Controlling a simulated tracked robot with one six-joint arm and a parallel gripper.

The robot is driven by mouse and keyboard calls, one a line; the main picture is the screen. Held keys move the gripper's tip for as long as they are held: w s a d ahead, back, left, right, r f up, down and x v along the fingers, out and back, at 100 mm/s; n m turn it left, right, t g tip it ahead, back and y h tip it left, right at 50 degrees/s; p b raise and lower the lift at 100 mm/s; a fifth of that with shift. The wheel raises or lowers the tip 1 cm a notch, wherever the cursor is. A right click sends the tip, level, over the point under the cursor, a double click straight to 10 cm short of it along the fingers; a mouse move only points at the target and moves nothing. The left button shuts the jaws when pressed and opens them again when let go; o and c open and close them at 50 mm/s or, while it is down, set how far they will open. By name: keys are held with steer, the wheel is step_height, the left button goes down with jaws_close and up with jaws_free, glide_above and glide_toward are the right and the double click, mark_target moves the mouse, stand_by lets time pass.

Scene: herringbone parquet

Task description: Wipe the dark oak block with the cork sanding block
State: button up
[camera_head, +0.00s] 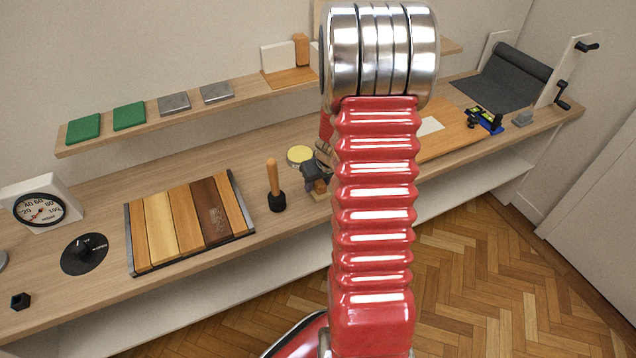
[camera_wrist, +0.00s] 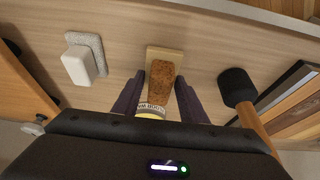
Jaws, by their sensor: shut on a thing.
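The dark oak block (camera_head: 211,212) is the darkest of several wood strips side by side in a dark-edged tray, with a greyish mark on its top. The cork sanding block (camera_wrist: 161,80) is brown and speckled, between my gripper's two dark fingers in the wrist view. My gripper (camera_wrist: 158,98) is shut on it. A pale wooden piece (camera_wrist: 166,54) shows under the cork's far end; I cannot tell whether they touch. In the head view my gripper (camera_head: 316,176) is low over the bench, right of the tray, partly hidden by my red arm.
A dark-headed tool with a wooden handle (camera_head: 273,185) stands between tray and gripper. A yellow-topped tin (camera_head: 300,155) is just behind the gripper. A white block (camera_wrist: 84,63) on a grey pad lies on its other side. A shelf (camera_head: 160,125) runs along the wall.

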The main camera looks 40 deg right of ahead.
steer(key=shift+f, duration=0.75)
steer(key=o, duration=1.1)
steer(key=shift+c, duration=0.2)
steer(key=shift+r, duration=0.1)
steer(key=shift+r, duration=0.4)
steer(key=v, duration=1.3)
steer(key=shift+s+r, duration=0.15)
steer(key=shift+r, duration=0.15)
